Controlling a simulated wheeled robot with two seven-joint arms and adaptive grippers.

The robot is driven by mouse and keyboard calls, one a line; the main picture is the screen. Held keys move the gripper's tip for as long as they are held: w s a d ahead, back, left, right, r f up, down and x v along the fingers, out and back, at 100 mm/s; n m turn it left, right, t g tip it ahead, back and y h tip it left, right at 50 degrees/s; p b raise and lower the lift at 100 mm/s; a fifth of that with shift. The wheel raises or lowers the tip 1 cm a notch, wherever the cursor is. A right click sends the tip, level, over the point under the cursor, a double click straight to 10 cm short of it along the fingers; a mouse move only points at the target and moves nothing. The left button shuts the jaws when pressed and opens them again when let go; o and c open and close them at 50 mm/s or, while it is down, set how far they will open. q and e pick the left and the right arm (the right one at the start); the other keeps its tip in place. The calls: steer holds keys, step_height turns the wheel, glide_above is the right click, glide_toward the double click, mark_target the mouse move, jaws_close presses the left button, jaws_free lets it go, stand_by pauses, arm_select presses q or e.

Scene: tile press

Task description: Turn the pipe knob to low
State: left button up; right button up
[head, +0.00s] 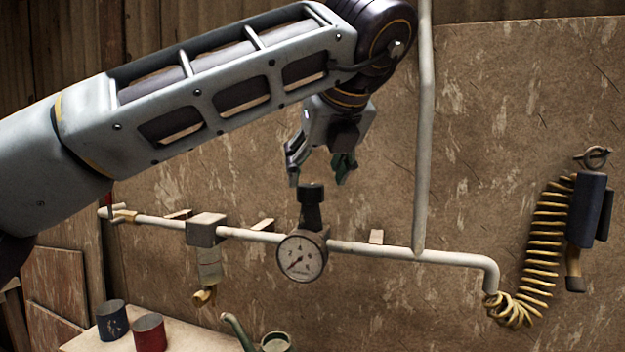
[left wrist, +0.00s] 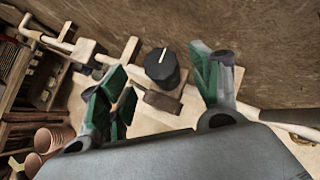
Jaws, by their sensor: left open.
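The pipe knob (head: 312,193) is a black cylinder standing upright on the regulator of a white pipe (head: 360,248). A round white gauge (head: 301,257) with a dark needle faces out just below it. The knob also shows in the left wrist view (left wrist: 162,67), with a white mark line on its top. My left gripper (head: 320,176) hangs just above the knob, fingers pointing down and spread. In the left wrist view my left gripper (left wrist: 160,97) has its green-padded fingers on either side of the knob, apart from it. My right gripper is not in view.
A box-shaped filter (head: 207,228) sits on the pipe to the left. A vertical pipe (head: 423,130) rises to the right. A yellow coiled hose (head: 545,240) and a blue tool (head: 588,208) hang farther right. Blue (head: 111,320) and red (head: 149,332) cans stand below.

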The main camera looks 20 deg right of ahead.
arm_select(q)
steer(key=v, duration=0.6)
steer(key=shift+s+r, duration=0.15)
stand_by(0.5)
